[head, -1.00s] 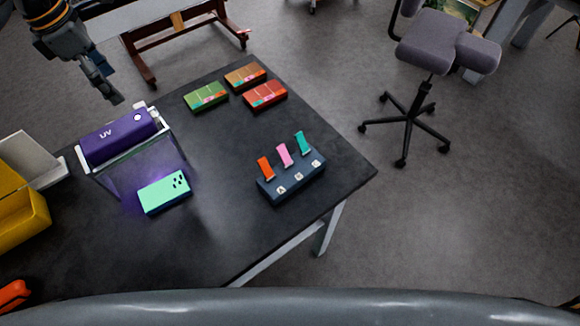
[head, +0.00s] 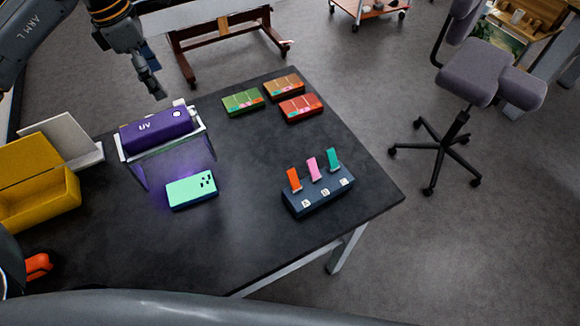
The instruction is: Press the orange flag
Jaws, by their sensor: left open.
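The orange flag (head: 294,179) stands upright at the left end of a dark blue block (head: 318,197) on the table's right part. A pink flag (head: 314,168) and a teal flag (head: 333,159) stand beside it on the same block. Small white labels show on the block's front edge. My left gripper (head: 158,93) is open and empty. It hangs at the upper left, above and behind the purple UV lamp, well apart from the flags.
A purple UV lamp (head: 158,131) on a frame stands left of the block, near a mint-green box (head: 191,190). Green (head: 242,102), brown (head: 284,87) and red (head: 300,107) boxes lie at the back. A yellow bin (head: 38,185) is at the left. The black table (head: 245,228) is clear around the block.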

